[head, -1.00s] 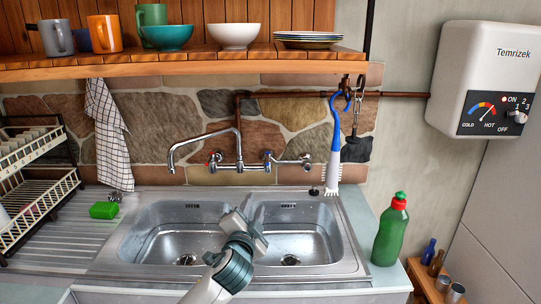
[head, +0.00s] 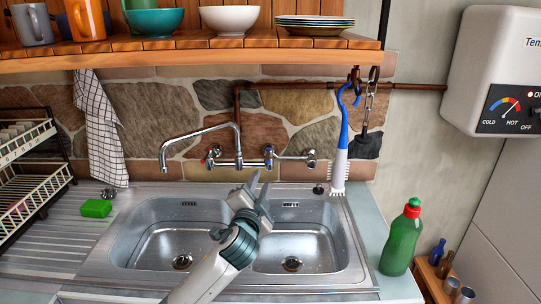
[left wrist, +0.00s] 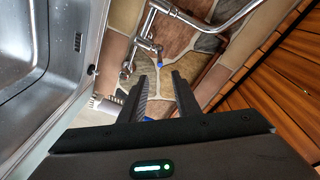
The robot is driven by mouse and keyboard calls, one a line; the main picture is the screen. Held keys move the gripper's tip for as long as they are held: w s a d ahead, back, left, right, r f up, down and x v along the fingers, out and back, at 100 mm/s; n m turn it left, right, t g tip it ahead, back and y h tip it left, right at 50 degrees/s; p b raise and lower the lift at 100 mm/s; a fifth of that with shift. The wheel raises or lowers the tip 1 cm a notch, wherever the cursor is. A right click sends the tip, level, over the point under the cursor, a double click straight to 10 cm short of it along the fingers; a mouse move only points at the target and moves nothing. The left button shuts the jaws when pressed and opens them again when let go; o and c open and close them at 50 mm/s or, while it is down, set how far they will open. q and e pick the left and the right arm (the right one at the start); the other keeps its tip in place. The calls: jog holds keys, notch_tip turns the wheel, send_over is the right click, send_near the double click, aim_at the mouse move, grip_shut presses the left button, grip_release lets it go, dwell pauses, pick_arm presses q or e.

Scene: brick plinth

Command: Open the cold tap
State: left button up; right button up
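The wall-mounted chrome mixer tap (head: 238,164) has a long spout reaching left over the sink. Its cold tap (head: 269,154), marked blue, is on the right, with a lever pointing right; the hot one (head: 213,153), marked red, is on the left. My left gripper (head: 259,184) is open and empty, in front of and below the cold tap, apart from it. In the left wrist view its two fingers (left wrist: 161,84) stand apart, with the tap (left wrist: 150,43) beyond and above them. My right gripper is not in view.
A double steel sink (head: 225,277) lies beneath my left arm. A blue-and-white brush (head: 340,160) hangs right of the tap. A green bottle (head: 402,240) stands right of the sink. The wooden shelf (head: 210,60) with dishes juts out above. A checked towel (head: 102,130) hangs left.

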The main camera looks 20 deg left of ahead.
aim_at(269, 157)
pick_arm(q)
jog(key=w+p, duration=0.1)
jog(key=w, duration=0.4)
jog(key=w+a+p, duration=0.1)
jog(key=w, duration=0.4)
jog(key=w+a+p, duration=0.1)
jog(key=w, duration=0.4)
jog(key=shift+w+p, duration=0.15)
jog(key=shift+p, duration=0.2)
jog(key=shift+w+a, duration=0.1)
jog(key=shift+w, duration=0.95)
grip_shut()
